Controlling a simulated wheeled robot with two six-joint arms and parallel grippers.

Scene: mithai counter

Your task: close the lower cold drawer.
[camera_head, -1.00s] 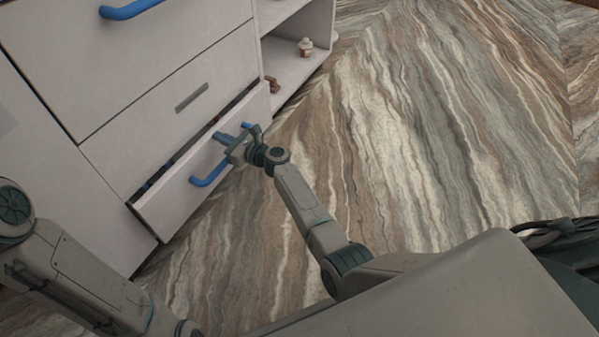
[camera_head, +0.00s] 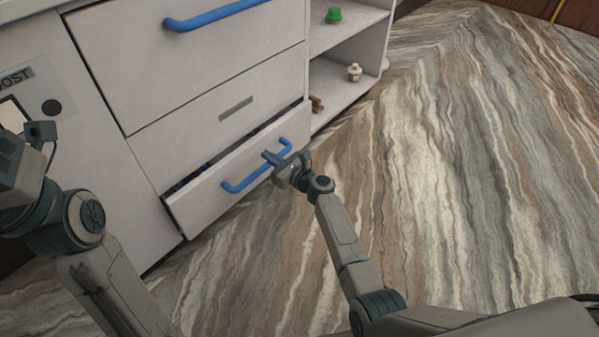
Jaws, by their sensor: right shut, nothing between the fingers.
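The lower cold drawer (camera_head: 215,202) is a pale drawer low in the cabinet, pulled out a little. A dark gap shows along its top edge. Its blue bar handle (camera_head: 243,184) is on the front. My right gripper (camera_head: 271,157) is shut and empty, with its fingertips at the drawer's front and overlapping the handle in view. I cannot tell whether they touch it. My left arm's wrist end (camera_head: 22,170) is at the left edge, away from the drawer. Its fingers cannot be made out.
A closed upper drawer (camera_head: 220,65) with a blue handle (camera_head: 215,17) is above. Open shelves (camera_head: 345,95) to the right hold a green item (camera_head: 333,15), a small white jar (camera_head: 354,72) and a brown item (camera_head: 316,104). The marbled floor (camera_head: 450,190) is clear at the right.

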